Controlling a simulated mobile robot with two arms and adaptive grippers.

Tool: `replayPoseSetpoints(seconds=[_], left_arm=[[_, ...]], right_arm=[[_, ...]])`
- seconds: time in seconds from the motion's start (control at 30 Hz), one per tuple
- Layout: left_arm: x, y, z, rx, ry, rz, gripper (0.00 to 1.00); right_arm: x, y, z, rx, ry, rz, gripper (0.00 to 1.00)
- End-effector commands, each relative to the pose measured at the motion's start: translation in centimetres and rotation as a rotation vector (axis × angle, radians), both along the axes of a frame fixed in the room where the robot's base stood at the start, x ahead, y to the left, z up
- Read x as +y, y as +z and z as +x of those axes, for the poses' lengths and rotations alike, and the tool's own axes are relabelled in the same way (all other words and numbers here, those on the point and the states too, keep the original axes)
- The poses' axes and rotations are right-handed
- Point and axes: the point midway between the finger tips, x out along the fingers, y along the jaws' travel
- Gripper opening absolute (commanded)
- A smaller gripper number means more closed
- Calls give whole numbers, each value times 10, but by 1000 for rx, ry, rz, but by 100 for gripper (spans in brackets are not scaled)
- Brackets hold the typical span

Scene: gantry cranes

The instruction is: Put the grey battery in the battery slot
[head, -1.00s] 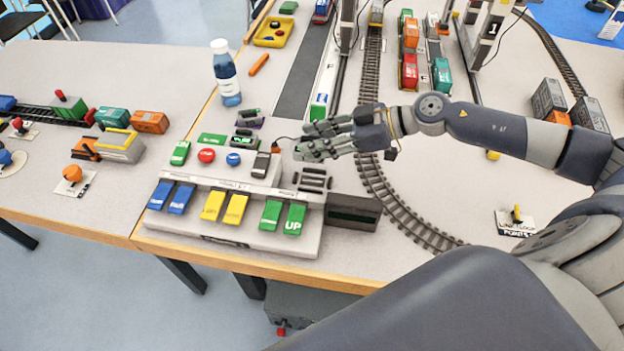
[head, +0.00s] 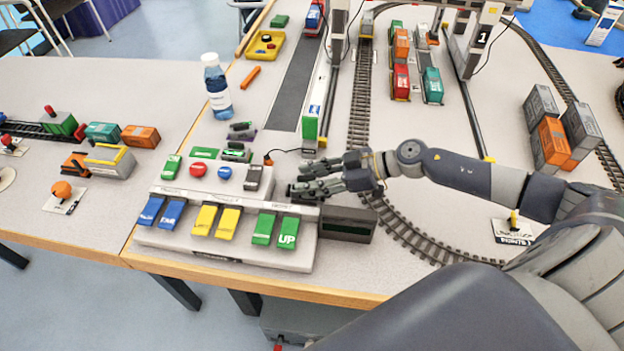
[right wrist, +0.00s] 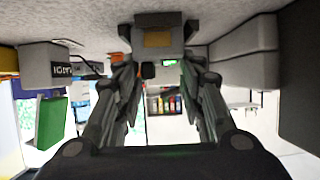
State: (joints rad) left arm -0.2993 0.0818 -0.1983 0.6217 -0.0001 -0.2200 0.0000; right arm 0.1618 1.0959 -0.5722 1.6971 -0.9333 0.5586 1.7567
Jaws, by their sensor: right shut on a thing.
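My right gripper (head: 300,181) is low over the right end of the control console, where the dark slotted holder stands, and hides most of that holder. In the right wrist view the two fingers (right wrist: 160,68) close in on a grey block with a tan panel (right wrist: 158,39), which looks like the grey battery. In the head view the fingers hide the block, so I cannot tell whether it is in the battery slot or above it. My left gripper is not in view.
The console (head: 215,249) carries blue, yellow and green levers, with red and blue buttons behind. A dark display box (head: 347,224) stands right of it, beside curved track (head: 410,238). A water bottle (head: 217,88) stands behind.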

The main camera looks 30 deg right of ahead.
Motion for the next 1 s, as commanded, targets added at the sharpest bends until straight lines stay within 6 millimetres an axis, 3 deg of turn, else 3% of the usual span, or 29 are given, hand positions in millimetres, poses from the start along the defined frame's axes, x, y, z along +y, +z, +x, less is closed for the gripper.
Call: replayPoseSetpoints(seconds=[0.17, 0.2, 0.27, 0.67, 1.0], left_arm=[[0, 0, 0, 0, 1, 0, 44], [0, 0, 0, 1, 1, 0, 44], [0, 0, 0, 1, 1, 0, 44], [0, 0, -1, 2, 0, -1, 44], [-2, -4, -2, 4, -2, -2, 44]], right_arm=[[0, -2, 0, 1, 0, 2, 7], [0, -2, 0, 1, 0, 1, 43], [0, -2, 0, 1, 0, 1, 56], [0, 1, 0, 0, 1, 0, 56], [-38, 19, -28, 7, -1, -3, 56]])
